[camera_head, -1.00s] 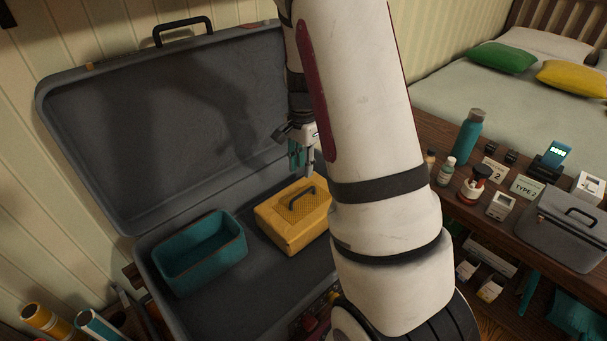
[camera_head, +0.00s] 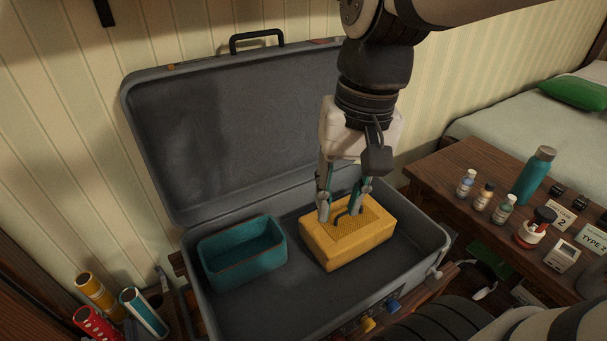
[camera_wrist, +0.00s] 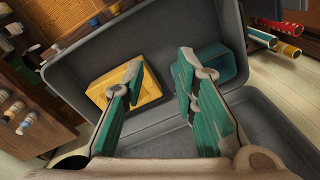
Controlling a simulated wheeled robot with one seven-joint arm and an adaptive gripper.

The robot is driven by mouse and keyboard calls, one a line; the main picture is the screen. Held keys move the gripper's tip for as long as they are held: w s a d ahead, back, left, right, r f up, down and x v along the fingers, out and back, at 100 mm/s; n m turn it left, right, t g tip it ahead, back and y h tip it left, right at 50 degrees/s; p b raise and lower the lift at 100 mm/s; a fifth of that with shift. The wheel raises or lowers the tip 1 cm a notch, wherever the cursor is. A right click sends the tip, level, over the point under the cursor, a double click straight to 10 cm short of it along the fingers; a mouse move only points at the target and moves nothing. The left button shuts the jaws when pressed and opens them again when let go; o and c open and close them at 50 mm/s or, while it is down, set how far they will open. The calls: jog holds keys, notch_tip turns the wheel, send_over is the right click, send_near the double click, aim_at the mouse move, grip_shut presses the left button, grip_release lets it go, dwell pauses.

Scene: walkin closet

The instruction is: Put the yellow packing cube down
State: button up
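The yellow packing cube (camera_head: 372,236) sits flat on the floor of the open grey suitcase (camera_head: 290,300), to the right of a teal bin (camera_head: 243,267). Its dark handle shows on top in the head view. My gripper (camera_head: 339,214) points down in front of or over the cube. There the cube (camera_wrist: 143,84) lies partly behind the left finger, and the teal bin (camera_wrist: 214,62) is beyond the right finger. I see no contact with the cube; the handle is hidden there.
The raised suitcase lid (camera_head: 250,130) stands behind the cube. A wooden bench (camera_head: 440,180) at right holds small bottles and a teal flask (camera_head: 532,176). Rolled tubes (camera_head: 100,295) stand at lower left. Bare suitcase floor lies in front of the bin and cube.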

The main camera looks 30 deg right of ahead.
jog(key=s+a+n+h, duration=0.1)
jog(key=s+n, duration=0.3)
jog(key=s, duration=0.6)
jog(key=shift+s+a+n, duration=0.25)
jog(key=shift+a+n, duration=0.15)
jog(key=shift+a, duration=0.05)
notch_tip(320, 180, up, 21)
jog(key=t+p, duration=0.3)
jog(key=p, duration=1.6)
jog(key=shift+a+t, duration=0.2)
jog(key=shift+t, duration=0.1)
jog(key=shift+w+f, duration=0.1)
